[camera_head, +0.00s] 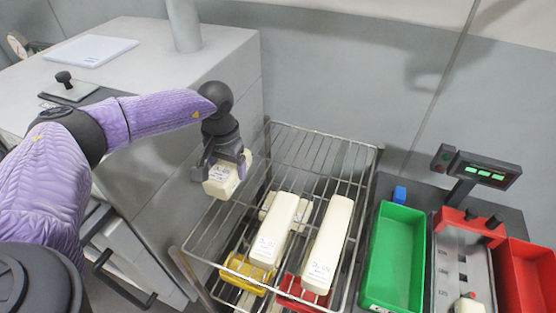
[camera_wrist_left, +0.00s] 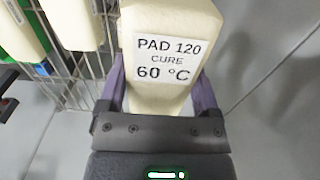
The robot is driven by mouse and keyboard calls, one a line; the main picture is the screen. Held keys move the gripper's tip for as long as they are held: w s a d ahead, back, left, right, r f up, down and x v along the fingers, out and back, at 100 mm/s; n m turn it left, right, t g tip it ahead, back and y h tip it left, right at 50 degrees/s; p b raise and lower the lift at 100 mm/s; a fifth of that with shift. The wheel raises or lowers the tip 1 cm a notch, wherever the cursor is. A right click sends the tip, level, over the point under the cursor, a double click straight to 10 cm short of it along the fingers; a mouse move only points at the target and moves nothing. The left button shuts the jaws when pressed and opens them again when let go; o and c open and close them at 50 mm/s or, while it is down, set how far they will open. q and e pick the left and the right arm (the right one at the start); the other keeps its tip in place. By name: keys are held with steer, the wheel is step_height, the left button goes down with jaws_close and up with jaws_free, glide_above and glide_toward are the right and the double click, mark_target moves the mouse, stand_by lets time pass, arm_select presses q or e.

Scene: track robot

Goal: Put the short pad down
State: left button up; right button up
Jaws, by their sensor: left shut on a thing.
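My left gripper (camera_head: 224,165) is shut on a short cream pad (camera_head: 221,185). It holds the pad above the left edge of a wire rack (camera_head: 318,150). In the left wrist view the pad (camera_wrist_left: 165,95) sits between the fingers (camera_wrist_left: 160,90), with a white label reading "PAD 120 CURE 60 °C". Two longer cream pads lie on the rack's top: a left one (camera_head: 278,228) and a right one (camera_head: 330,240). My right gripper is not in view.
The rack's back part is bare. Yellow (camera_head: 247,272) and red (camera_head: 300,291) trays sit below its top. A green bin (camera_head: 397,255), a scale display (camera_head: 484,172) and a red bin (camera_head: 527,275) stand right. A grey cabinet (camera_head: 225,60) stands left.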

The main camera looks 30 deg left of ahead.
mark_target(236, 205)
arm_select(q)
step_height(236, 205, down, 11)
steer(key=b, duration=0.8)
steer(key=shift+s+d+r, duration=0.1)
steer(key=shift+d+r, duration=0.05)
steer(key=shift+r, duration=0.25)
steer(key=shift+f, duration=0.15)
steer(key=o, duration=1)
steer(key=shift+o, duration=0.2)
step_height(236, 205, up, 12)
steer(key=p, duration=0.9)
steer(key=shift+r+p, duration=0.3)
steer(key=shift+p, duration=0.05)
steer(key=shift+f, duration=0.1)
